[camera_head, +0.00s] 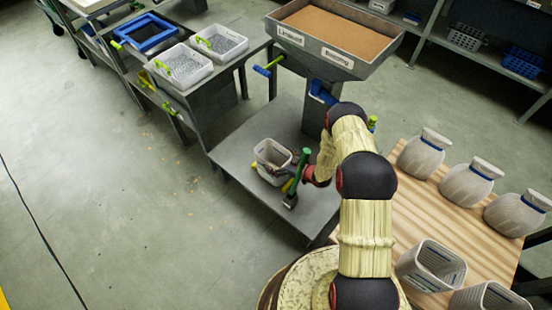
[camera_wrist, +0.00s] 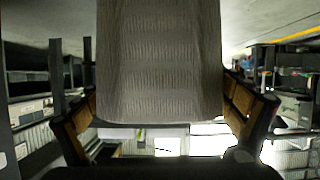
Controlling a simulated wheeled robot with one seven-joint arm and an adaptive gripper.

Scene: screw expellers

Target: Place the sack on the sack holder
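The grey woven sack (camera_wrist: 160,65) fills the upper middle of the wrist view. The fingers of my gripper (camera_wrist: 165,118) lie against it on both sides, near its narrower end. I cannot tell whether the sack touches the platform. The sack holder is not clearly distinguishable; the hopper stand with a blue part (camera_head: 322,93) rises behind my arm.
A labelled hopper tray (camera_head: 335,32) stands above the platform. Two white bins (camera_head: 218,42) and a blue tray (camera_head: 150,34) are on the left bench. Several filled sacks (camera_head: 467,183) and two baskets (camera_head: 430,266) are on the wooden table (camera_head: 400,210).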

